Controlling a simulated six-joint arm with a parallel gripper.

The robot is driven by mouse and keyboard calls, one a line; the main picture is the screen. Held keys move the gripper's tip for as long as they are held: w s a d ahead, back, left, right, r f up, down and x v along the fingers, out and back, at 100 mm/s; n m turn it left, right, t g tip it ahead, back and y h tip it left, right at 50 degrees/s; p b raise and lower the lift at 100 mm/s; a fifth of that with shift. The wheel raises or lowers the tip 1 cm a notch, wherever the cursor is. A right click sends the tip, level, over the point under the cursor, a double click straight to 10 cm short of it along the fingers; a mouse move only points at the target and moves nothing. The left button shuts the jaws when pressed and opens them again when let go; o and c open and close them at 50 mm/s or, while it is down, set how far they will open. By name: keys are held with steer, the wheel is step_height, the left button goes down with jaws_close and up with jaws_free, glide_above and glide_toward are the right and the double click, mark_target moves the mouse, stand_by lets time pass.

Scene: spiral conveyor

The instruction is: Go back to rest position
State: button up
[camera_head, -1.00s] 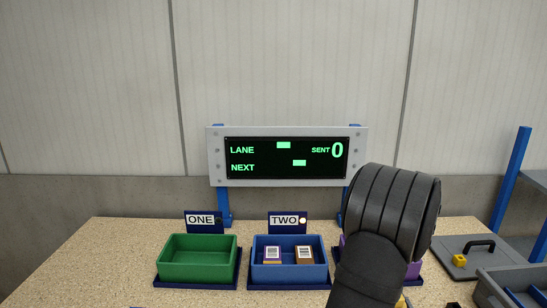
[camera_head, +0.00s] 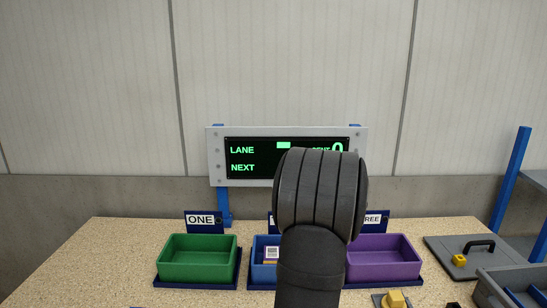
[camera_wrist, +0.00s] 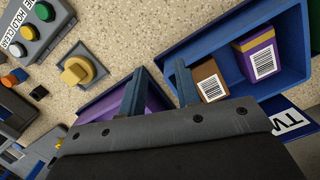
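My gripper (camera_wrist: 158,88) shows in the wrist view with its two blue-grey fingers apart and nothing between them. It hangs over the purple bin (camera_wrist: 154,103) beside the blue bin. In the head view my dark arm link stands in front of the bins, and the gripper itself is hidden. The blue bin (camera_wrist: 295,32) holds a brown box (camera_wrist: 209,82) and a purple-and-yellow box (camera_wrist: 261,58), each with a barcode label.
A green bin (camera_head: 198,277) stands left and the purple bin (camera_head: 382,275) right of my arm. A display (camera_head: 250,180) stands behind. A yellow knob (camera_wrist: 76,71) and buttons (camera_wrist: 46,12) lie near the gripper. A handled grey plate (camera_head: 440,246) is at right.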

steer(key=s+a+n+h, duration=0.1)
steer(key=s+a+n, duration=0.1)
steer(key=a+n, duration=0.5)
steer(key=s+a+n+h, duration=0.1)
steer(key=s+a+n, duration=0.2)
steer(key=a, duration=1.2)
steer(key=shift+s+f+n, duration=0.15)
steer(key=shift+s+n, duration=0.05)
steer(key=shift+n, duration=1.7)
